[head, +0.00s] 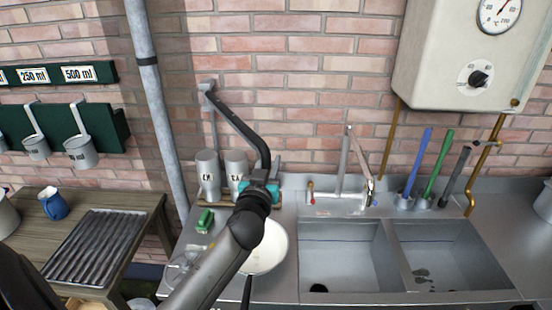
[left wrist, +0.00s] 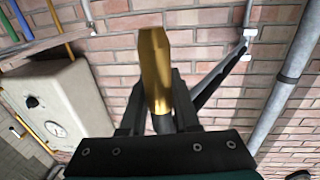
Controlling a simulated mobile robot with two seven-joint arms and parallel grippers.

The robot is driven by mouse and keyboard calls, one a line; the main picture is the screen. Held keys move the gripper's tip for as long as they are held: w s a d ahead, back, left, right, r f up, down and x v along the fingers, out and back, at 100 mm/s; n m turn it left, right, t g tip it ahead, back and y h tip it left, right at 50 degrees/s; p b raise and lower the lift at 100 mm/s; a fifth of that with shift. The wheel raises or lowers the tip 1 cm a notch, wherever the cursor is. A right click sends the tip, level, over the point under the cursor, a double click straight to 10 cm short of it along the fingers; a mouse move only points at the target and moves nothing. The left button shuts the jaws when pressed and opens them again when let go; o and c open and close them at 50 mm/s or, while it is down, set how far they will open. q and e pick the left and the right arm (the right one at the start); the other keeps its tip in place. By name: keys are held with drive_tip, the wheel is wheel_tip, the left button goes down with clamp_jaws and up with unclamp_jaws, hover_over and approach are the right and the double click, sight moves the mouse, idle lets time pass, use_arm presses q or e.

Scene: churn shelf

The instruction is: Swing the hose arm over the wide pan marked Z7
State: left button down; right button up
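The hose arm (head: 238,122) is a dark pipe on a wall bracket, reaching out and bending down at its free end. My left gripper (head: 262,186) is at that lower end, and its fingertips are mostly hidden in the head view. In the left wrist view, a brass nozzle (left wrist: 156,70) stands between the dark fingers (left wrist: 160,112), which appear shut on the hose arm's end. A wide pale pan (head: 268,250) with a dark handle sits on the counter below my left arm, which partly covers it. No Z7 mark is readable. My right gripper is not in view.
Two grey canisters (head: 208,175) stand behind the gripper, and a green brush (head: 205,220) lies left of it. A tap (head: 345,185) and double sink (head: 345,255) are to the right. A grey wall pipe (head: 155,95) runs at left. The boiler (head: 450,60) hangs upper right.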

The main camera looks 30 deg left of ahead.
use_arm(q)
drive_tip(key=shift+s+a+f, duration=0.15)
drive_tip(key=shift+s+a, duration=0.1)
drive_tip(key=shift+s, duration=0.4)
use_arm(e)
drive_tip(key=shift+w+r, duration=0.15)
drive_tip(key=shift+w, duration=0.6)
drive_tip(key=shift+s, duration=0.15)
use_arm(q)
drive_tip(key=c, duration=1.1)
unclamp_jaws()
drive_tip(key=o, duration=0.4)
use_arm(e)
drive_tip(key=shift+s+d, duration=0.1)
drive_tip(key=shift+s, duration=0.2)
use_arm(q)
drive_tip(key=shift+o, duration=0.2)
drive_tip(key=shift+s+d, duration=0.1)
drive_tip(key=b+v, duration=0.2)
drive_tip(key=v, duration=1.3)
drive_tip(key=shift+b, duration=0.4)
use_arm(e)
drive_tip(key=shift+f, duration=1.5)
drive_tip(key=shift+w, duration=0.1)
